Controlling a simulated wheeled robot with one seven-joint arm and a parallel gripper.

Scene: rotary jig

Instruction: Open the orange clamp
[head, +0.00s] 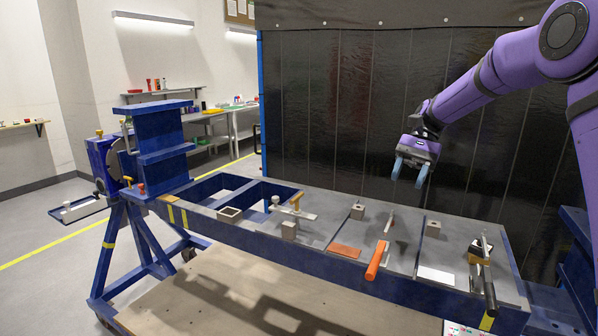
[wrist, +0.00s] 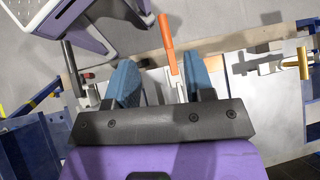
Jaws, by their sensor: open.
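The orange clamp (head: 377,260) is on the jig table, its long orange handle lying low and pointing toward the front edge. In the wrist view its orange handle (wrist: 166,31) shows at the top, beyond my fingertips and between their lines. My gripper (head: 410,176) hangs above the back part of the table, its blue fingers apart and pointing down, with clear air between them and the clamp. In the wrist view the open gripper (wrist: 160,85) holds nothing. The clamp's base is partly hidden in the wrist view.
A black-handled clamp (head: 489,291) stands at the right end of the table, and a yellow-handled clamp (head: 296,202) to the left. Small metal blocks (head: 357,211) and an orange plate (head: 345,251) sit between. A dark curtain (head: 330,120) hangs behind.

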